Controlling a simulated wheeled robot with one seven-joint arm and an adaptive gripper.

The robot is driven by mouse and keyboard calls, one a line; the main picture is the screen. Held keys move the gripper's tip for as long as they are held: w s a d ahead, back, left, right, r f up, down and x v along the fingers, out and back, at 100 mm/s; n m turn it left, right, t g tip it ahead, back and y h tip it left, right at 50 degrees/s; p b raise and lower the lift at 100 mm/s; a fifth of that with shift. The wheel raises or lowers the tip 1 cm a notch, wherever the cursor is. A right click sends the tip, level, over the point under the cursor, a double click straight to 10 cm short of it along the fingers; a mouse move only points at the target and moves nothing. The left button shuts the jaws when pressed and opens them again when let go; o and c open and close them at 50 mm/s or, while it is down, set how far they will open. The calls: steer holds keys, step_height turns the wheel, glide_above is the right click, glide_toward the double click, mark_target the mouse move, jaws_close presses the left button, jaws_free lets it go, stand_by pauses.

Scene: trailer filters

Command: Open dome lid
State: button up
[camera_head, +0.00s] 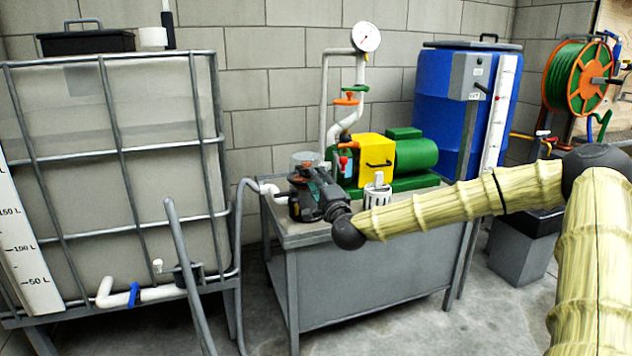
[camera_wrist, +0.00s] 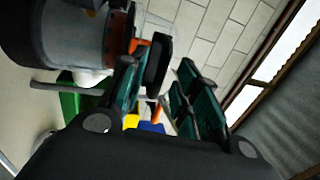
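The filter housing, a dark grey canister with an orange band, stands on the bench's left end. In the head view its clear dome lid (camera_head: 304,160) sits on top and looks shut. In the wrist view the canister (camera_wrist: 75,42) fills the upper left, and a dark handle-like part (camera_wrist: 158,60) with orange behind it projects from it. My gripper (camera_head: 312,184) is right against the canister's near side in the head view and hides part of it. In the wrist view its green-padded fingers (camera_wrist: 156,78) are apart, with the dark part close to the left finger. I cannot tell whether they touch.
A yellow-and-green pump (camera_head: 376,160), pipes and a gauge (camera_head: 366,37) stand right behind my gripper on the grey bench (camera_head: 370,270). A caged tank (camera_head: 110,160) is at left with a hose beside the bench. A blue barrel (camera_head: 437,100) stands behind right.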

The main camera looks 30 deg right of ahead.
steer(key=shift+x, duration=1.25)
jaws_close()
